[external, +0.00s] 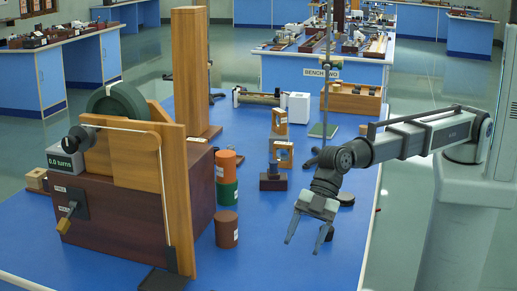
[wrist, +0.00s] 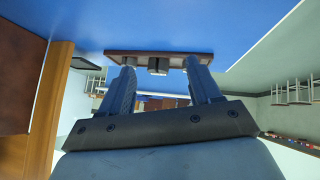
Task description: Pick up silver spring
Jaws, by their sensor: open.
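I cannot pick out a silver spring for certain in either view. My gripper (external: 305,243) is open and points down above the front right part of the blue bench, with nothing visible between its fingers. In the wrist view my gripper (wrist: 160,64) shows two spread fingers. Beyond the fingertips there is a flat brown board (wrist: 118,56) with a small dark and grey block (wrist: 158,66) at its middle. The fingers partly cover the board's lower edge.
The blue bench (external: 270,235) is clear left of my gripper. A small dark block (external: 273,182) and a tall thin stand (external: 326,90) are farther back.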

